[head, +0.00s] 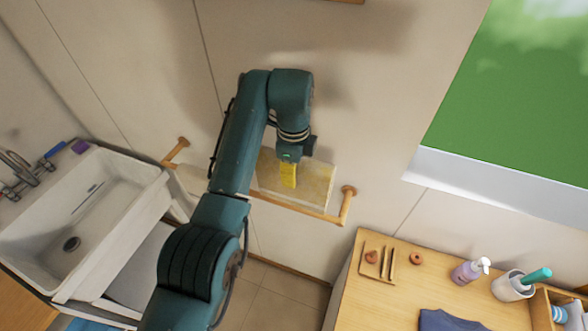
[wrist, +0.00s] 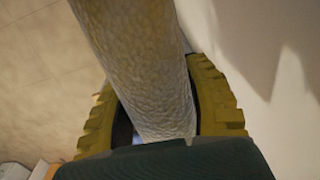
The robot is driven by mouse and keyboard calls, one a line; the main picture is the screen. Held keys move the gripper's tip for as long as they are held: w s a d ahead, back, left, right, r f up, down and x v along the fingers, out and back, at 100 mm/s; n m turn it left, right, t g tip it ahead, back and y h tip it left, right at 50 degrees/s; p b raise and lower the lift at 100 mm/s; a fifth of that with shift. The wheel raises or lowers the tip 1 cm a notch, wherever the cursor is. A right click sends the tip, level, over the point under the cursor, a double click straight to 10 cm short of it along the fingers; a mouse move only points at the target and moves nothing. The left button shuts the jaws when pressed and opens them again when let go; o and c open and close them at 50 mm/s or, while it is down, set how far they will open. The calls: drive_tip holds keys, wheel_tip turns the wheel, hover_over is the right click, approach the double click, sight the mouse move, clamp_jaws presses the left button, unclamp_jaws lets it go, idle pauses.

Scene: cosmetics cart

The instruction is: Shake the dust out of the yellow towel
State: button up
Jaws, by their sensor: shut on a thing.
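The yellow towel (head: 318,186) is pale yellow-cream and hangs at a wooden wall rail (head: 346,206) in the head view. My gripper (head: 288,176), with yellow fingers, points down in front of the towel's upper part. In the wrist view, the towel's textured cloth (wrist: 140,55) passes between the two yellow fingers of my gripper (wrist: 153,78), which is shut on it. My fingers and arm hide part of the towel and rail. The exact grip point is hidden in the head view.
A white sink (head: 100,215) with a tap (head: 20,170) stands at left. A wooden cart top (head: 385,300) at lower right carries a pump bottle (head: 468,271), a white cup (head: 510,287), small items and a dark folded cloth (head: 450,321). The wall above the rail is bare.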

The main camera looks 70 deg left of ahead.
drive_tip(key=s+d+p, duration=0.6)
drive_tip(key=d+p, duration=0.1)
drive_tip(key=p, duration=0.2)
drive_tip(key=shift+s+d, duration=0.25)
drive_tip(key=shift+s, duration=0.05)
drive_tip(key=shift+r+p, duration=0.1)
drive_tip(key=shift+p, duration=0.2)
wheel_tip(320, 180, up, 6)
drive_tip(key=shift+f+p, duration=0.1)
drive_tip(key=shift+p, duration=0.6)
drive_tip(key=shift+a, duration=0.1)
